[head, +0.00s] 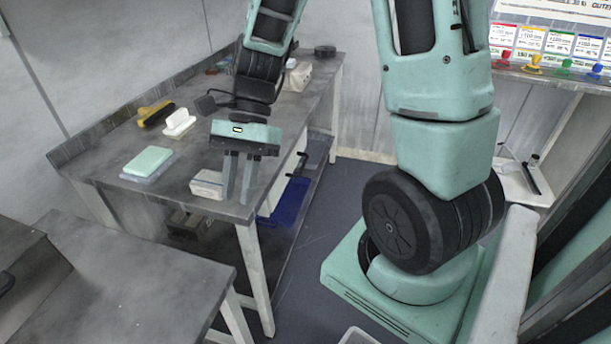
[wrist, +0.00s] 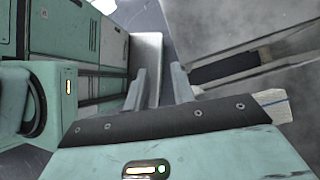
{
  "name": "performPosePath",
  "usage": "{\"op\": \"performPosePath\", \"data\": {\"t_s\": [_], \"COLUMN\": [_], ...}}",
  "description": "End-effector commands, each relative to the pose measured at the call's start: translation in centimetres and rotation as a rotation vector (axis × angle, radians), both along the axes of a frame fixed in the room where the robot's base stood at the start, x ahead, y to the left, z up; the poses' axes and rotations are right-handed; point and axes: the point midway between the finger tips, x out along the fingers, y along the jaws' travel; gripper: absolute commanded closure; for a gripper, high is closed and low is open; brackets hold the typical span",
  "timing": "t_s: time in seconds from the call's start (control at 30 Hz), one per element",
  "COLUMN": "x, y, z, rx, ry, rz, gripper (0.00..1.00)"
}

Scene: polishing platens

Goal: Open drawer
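No drawer front can be made out clearly. A dark bar-like fitting (head: 298,163), possibly a handle, sticks out under the right side edge of the grey workbench (head: 205,150) in the head view. My gripper (head: 238,198) points down by the bench's front right corner, beside a pale block. Its two fingers are apart with nothing between them. The fingers also show apart in the wrist view (wrist: 158,82). The fitting is off to the right of my gripper and farther back, not touching it.
A green-topped block (head: 148,160), a white block (head: 180,122), a brush (head: 154,112) and the pale block (head: 207,184) lie on the bench. A blue bin (head: 285,198) sits low beneath. Another grey table (head: 130,280) stands in front. Floor (head: 320,215) shows right of the bench.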

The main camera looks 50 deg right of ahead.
Motion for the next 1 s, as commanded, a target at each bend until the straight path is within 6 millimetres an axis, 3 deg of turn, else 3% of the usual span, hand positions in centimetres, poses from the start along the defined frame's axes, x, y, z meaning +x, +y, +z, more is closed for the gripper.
{"op": "performPosePath", "data": {"t_s": [0.03, 0.17, 0.37, 0.53, 0.7, 0.83, 1.0], "x": [1.0, 3.1, 4.5, 3.1, -0.3, -2.5, -3.1], "y": [-2.0, -7.1, -16.8, -26.4, -34.4, -37.7, -38.9], "z": [-2.4, -5.2, -9.6, -13.6, -16.7, -17.9, -18.3], "rx": [0.034, 0.143, 0.394, 0.698, 1.018, 1.182, 1.251], "ry": [0.073, 0.266, 0.559, 0.797, 0.977, 1.052, 1.083], "rz": [-0.172, -0.598, -1.199, -1.634, -1.917, -2.013, -2.045], "gripper": [0.75, 0.75, 0.75, 0.75, 0.75, 0.75, 0.75]}}
